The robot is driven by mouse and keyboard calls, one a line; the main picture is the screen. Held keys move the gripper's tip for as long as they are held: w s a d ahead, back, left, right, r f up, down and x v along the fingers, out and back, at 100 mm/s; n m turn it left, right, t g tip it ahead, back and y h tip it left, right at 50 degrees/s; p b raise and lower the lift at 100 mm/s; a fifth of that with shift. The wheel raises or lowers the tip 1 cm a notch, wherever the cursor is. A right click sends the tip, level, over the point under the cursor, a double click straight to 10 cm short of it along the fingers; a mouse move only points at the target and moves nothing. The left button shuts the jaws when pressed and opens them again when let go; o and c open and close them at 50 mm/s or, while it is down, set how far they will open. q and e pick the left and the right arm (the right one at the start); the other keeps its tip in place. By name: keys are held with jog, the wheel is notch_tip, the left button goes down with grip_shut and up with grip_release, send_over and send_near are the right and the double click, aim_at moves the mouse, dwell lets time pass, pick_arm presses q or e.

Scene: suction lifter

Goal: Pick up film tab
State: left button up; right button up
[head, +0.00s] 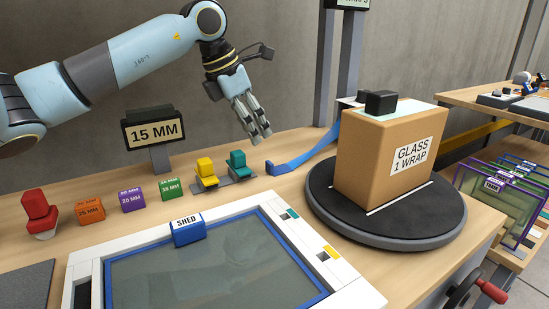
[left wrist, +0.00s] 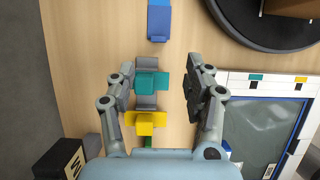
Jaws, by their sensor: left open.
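A blue strip with a raised blue tab at its near end (head: 280,167) lies on the wooden table and runs back toward the grey post; it looks like the film tab. It also shows at the top of the left wrist view (left wrist: 159,22). My left gripper (head: 257,138) hangs above the table, up and to the left of the tab, pointing down. In the left wrist view the fingers (left wrist: 155,84) are spread and empty, with the teal block (left wrist: 152,83) below and between them. The tab lies ahead of the fingertips, untouched. My right gripper is out of view.
A box labelled GLASS 1 WRAP (head: 388,150) stands on a dark turntable (head: 440,222) right of the tab. Teal and yellow blocks (head: 206,168), a 15 MM sign (head: 154,130) and coloured labelled blocks line the table's left. A blue-framed panel (head: 205,270) lies in front.

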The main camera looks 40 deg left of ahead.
aim_at(269, 162)
pick_arm(q)
jog(key=x, duration=0.4)
jog(key=shift+d+f, duration=0.1)
jog(key=shift+d, duration=0.05)
jog(key=shift+w+f, duration=0.2)
jog(key=shift+f, duration=0.1)
jog(key=x, duration=0.5)
jog(key=shift+w+f+b, duration=0.2)
jog(key=shift+b, duration=0.1)
jog(key=shift+c, duration=0.8)
jog(key=c, duration=0.6)
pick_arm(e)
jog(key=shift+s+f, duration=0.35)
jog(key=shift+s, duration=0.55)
